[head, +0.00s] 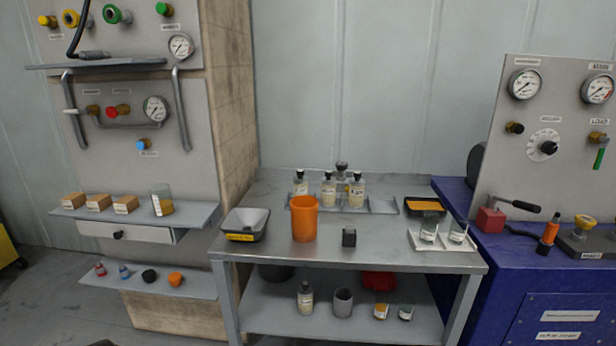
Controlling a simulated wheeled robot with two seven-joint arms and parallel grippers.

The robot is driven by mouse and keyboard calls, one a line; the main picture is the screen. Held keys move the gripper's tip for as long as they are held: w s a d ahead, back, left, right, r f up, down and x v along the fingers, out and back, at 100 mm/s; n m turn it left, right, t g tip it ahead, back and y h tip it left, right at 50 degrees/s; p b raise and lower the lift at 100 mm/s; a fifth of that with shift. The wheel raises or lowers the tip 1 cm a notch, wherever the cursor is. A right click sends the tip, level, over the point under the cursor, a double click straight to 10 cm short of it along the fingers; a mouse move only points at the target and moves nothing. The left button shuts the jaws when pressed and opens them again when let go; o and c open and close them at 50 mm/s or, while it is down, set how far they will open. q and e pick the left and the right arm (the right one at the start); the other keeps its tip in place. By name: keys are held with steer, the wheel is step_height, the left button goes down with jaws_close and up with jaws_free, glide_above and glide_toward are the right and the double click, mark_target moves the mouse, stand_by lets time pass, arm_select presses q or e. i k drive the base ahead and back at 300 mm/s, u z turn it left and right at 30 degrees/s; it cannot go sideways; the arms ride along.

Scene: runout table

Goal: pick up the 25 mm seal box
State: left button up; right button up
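Three small brown boxes with white labels stand in a row on the upper left shelf: a left box (74,200), a middle box (98,202) and a right box (125,205). They look like the seal boxes. Their labels are too small to read, so I cannot tell which is the 25 mm one. Neither of my grippers shows in the head view.
A glass beaker (162,201) of amber liquid stands right of the boxes on the same shelf (190,217). A drawer (125,232) sits beneath it, above a lower shelf (140,284). The steel table (380,257) holds an orange cup (304,219) and bottles.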

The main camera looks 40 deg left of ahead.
mark_target(126, 204)
steer(key=u, duration=2.6)
